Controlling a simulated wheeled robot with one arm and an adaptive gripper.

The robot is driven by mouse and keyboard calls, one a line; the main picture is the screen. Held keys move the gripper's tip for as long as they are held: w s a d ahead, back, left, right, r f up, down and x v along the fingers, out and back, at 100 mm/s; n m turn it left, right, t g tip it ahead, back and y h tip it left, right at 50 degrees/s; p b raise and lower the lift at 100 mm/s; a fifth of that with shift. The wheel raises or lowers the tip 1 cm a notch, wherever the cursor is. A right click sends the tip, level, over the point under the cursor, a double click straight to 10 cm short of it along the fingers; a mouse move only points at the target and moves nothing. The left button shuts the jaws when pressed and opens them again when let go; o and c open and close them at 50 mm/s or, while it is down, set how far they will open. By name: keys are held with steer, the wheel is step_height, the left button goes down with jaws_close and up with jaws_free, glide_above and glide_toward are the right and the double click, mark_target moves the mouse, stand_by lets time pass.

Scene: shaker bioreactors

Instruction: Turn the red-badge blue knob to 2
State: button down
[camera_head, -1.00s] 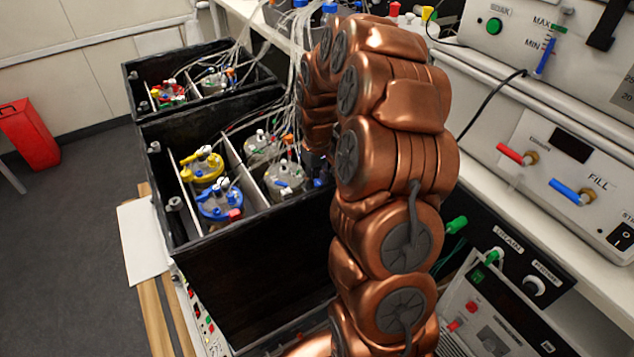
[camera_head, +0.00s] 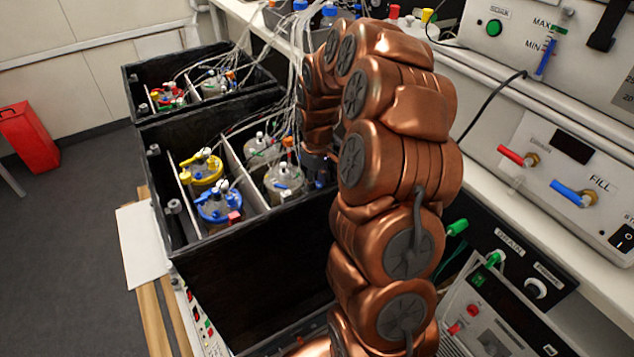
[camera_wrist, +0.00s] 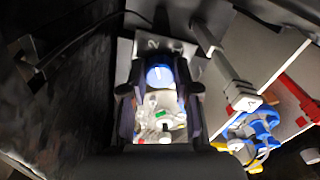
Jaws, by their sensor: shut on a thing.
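The blue knob (camera_wrist: 158,75) shows in the wrist view, round, with a pale pointer line that runs roughly up the picture. My gripper (camera_wrist: 160,88) has a dark finger on each side of it and is shut on it. A pale plate behind the knob carries a mark that looks like 2 (camera_wrist: 152,43), just above the knob. I cannot make out a red badge at the knob. In the head view my gripper (camera_head: 318,167) is at the right edge of the near black box, and the knob is hidden there.
The near black box (camera_head: 250,262) holds several vessels, including a yellow-lidded one (camera_head: 203,168) and a blue-lidded one (camera_head: 218,203). Tubes (camera_head: 297,75) hang close to my arm. Panels with a red valve (camera_head: 515,156) and a blue valve (camera_head: 571,193) stand right.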

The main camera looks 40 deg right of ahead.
steer(key=c, duration=0.9)
jaws_free()
steer(key=shift+o, duration=0.2)
step_height(320, 180, up, 12)
steer(key=s+a+r+p, duration=0.3)
steer(key=s+a+r, duration=0.2)
steer(key=a, duration=0.3)
steer(key=s+a+r+p, duration=0.1)
steer(key=s+a, duration=0.3)
steer(key=s, duration=0.4)
steer(key=s+a+r+m+g+p, duration=0.1)
steer(key=s+a+r+p, duration=0.1)
steer(key=s, duration=0.6)
steer(key=s+a+r+m+p, duration=0.1)
steer(key=s+a+p, duration=0.2)
steer(key=s+a, duration=0.4)
steer(key=shift+s+r+g+p, duration=0.3)
steer(key=shift+s+g, duration=0.1)
steer(key=shift+s, duration=0.7)
